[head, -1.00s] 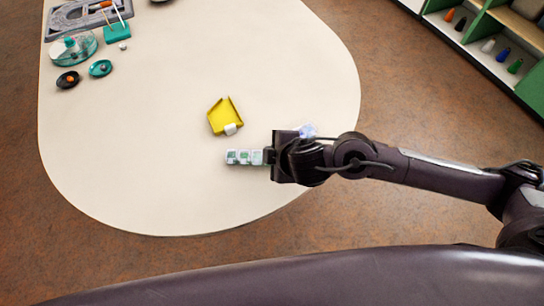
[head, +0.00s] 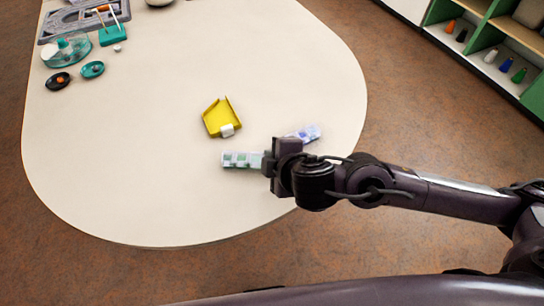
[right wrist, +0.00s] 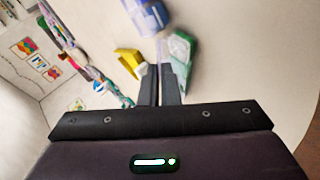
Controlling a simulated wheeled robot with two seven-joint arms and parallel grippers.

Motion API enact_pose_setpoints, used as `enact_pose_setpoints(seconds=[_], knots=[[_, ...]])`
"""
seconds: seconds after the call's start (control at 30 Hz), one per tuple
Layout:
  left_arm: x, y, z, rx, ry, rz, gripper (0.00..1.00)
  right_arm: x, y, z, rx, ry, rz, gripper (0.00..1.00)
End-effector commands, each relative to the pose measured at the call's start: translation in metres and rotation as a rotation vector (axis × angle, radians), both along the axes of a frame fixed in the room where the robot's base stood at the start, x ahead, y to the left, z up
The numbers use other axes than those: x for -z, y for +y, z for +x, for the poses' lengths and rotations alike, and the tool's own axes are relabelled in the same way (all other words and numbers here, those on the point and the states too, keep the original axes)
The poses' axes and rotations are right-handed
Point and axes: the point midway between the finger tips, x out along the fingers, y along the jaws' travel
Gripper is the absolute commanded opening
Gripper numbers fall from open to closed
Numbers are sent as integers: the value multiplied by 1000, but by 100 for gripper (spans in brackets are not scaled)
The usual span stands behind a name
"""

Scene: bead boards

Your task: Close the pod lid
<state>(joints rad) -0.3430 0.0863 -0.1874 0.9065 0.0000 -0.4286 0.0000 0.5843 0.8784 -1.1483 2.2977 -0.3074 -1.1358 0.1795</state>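A pod box with clear and green compartments (head: 238,160) lies near the table's front right. It also shows as a green and white box (right wrist: 181,55) in the right wrist view. A blue and white pod box (head: 308,133) lies behind my right gripper and is partly hidden in the head view. It also shows at the top of the right wrist view (right wrist: 146,14). My right gripper (right wrist: 160,90) has its fingers close together, looking shut, right beside the green box. A pale strip shows near the fingertips; I cannot tell if it is a lid. My left gripper is out of view.
A yellow tray (head: 221,115) with a white piece at its front lies behind the green box. Dark and teal dishes, a round clear container (head: 66,50) and a teal stand (head: 112,35) are at the far left. The table's middle is clear.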

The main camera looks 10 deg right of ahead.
Motion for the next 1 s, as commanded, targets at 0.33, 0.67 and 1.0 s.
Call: enact_pose_setpoints(seconds=[0.33,0.67,1.0], knots=[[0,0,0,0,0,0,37,0,0,0,0,0,0,14],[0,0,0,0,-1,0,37,0,0,0,0,0,0,25],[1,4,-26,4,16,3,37,-31,-11,-33,-1,2,1,25]])
